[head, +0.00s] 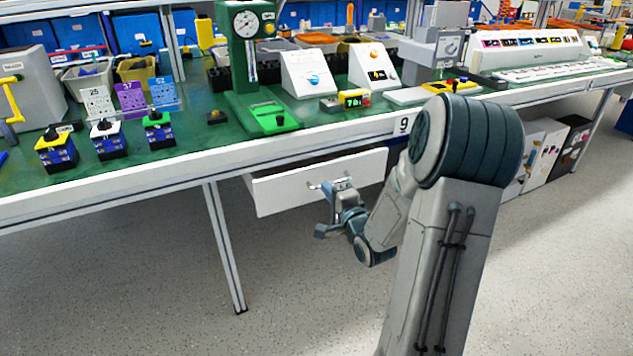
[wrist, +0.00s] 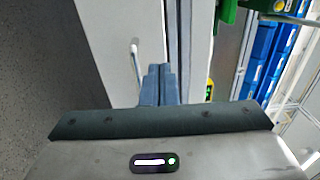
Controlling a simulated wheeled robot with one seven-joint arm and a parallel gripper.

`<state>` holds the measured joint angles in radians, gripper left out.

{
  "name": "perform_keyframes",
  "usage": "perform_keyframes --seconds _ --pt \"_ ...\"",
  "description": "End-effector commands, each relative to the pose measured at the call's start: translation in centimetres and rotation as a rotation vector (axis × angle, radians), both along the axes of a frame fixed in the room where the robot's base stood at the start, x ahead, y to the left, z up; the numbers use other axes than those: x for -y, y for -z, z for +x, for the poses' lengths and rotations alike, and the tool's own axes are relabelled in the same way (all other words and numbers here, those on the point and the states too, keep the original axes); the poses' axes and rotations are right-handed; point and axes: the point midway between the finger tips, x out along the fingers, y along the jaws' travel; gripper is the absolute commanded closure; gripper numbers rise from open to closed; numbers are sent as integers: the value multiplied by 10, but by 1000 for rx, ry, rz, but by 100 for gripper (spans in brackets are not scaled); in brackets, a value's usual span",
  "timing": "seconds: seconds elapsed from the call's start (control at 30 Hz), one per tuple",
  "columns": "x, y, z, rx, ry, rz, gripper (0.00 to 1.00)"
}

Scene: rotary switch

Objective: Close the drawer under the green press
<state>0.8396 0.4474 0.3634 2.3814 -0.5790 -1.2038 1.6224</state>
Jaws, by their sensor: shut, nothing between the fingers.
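The green press (head: 250,60) stands on the bench, with its green base (head: 268,118) near the front edge. Below it, the white drawer (head: 290,193) juts out from under the benchtop, so it stands open. Its handle is partly hidden by my gripper in the head view; in the wrist view a thin pale handle (wrist: 137,62) shows on the light drawer front (wrist: 112,40). My gripper (head: 327,186) is at the drawer front by the handle. Its fingers (wrist: 158,70) are together and empty, beside the handle. I cannot tell whether they touch the front.
The bench edge (head: 150,178) runs just above the drawer. A bench leg (head: 226,245) stands left of the drawer. Switch boxes, a small display (head: 354,98) and panels sit on the benchtop. White and black cabinets (head: 550,147) stand under the bench at right. The floor in front is clear.

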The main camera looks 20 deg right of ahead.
Motion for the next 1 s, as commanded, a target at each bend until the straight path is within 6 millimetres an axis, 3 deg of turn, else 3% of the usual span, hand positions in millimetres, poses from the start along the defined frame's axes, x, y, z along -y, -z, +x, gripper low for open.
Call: perform_keyframes --seconds 0.1,0.3,0.5,0.83,1.0 --pt "-2 2 27 3 -3 -1 100" --pt "-3 2 57 1 -1 0 100" --pt "-3 0 69 0 -1 -1 100" --pt "-3 0 70 0 -1 -1 100" --pt "-22 0 92 0 -30 -1 100"
